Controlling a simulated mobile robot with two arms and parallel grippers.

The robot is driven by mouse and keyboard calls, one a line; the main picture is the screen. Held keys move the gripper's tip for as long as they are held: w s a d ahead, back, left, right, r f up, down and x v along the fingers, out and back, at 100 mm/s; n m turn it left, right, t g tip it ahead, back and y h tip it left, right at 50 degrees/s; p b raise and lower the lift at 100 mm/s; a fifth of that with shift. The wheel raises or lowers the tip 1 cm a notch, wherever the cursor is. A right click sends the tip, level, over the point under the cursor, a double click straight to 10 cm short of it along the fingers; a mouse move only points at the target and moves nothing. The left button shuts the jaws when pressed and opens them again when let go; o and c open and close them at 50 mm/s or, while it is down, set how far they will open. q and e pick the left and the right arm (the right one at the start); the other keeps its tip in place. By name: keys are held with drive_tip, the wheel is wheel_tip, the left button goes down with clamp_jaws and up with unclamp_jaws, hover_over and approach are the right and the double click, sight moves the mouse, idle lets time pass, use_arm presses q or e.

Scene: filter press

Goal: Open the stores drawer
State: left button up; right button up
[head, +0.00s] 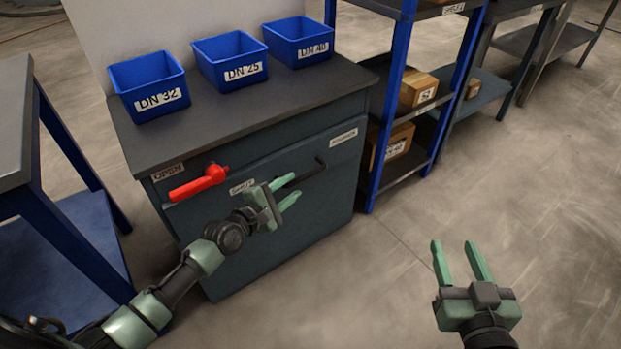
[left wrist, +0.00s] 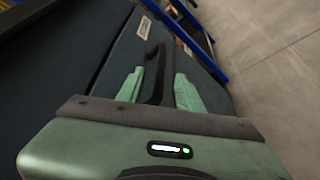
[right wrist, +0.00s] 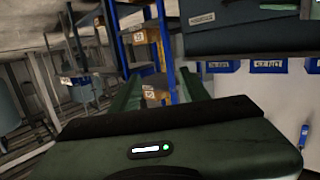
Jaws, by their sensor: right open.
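The stores drawer is in the upper front of the dark blue-grey cabinet (head: 300,225) in the head view, and its front looks flush. Its black bar handle (head: 308,172) sticks out from the front. My left gripper (head: 286,192) is at the near end of this handle. In the left wrist view, the handle (left wrist: 156,72) lies between the two green fingers, with a gap visible on its right side; the fingers look open around it. My right gripper (head: 458,243) is open and empty over bare floor.
A red lever (head: 198,183) sits on the cabinet front beside an OPEN label (head: 168,172). Blue bins (head: 230,60) stand on the cabinet top. A blue-framed shelf (head: 390,110) with cardboard boxes stands right of it, a blue-legged table (head: 70,150) left. Floor in front is clear.

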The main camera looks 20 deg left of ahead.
sight(300, 182)
use_arm(q)
drive_tip(key=b+x, duration=0.1)
drive_tip(key=x, duration=0.3)
drive_tip(key=shift+f+b, duration=0.25)
drive_tip(key=shift+b, duration=0.05)
drive_tip(key=b+x, duration=0.1)
drive_tip(key=x, duration=0.1)
drive_tip(key=shift+w+d, duration=0.15)
drive_tip(key=shift+w, duration=0.2)
drive_tip(key=shift+w+d, duration=0.1)
drive_tip(key=shift+w, duration=0.15)
use_arm(e)
wheel_tip(300, 182, up, 13)
drive_tip(key=s+a+t+y, duration=0.1)
drive_tip(key=t+y, duration=0.1)
drive_tip(key=t, duration=0.5)
drive_tip(key=shift+s+a+f+y, duration=0.2)
drive_tip(key=shift+s+y, duration=0.1)
use_arm(q)
clamp_jaws()
drive_tip(key=shift+f, duration=0.1)
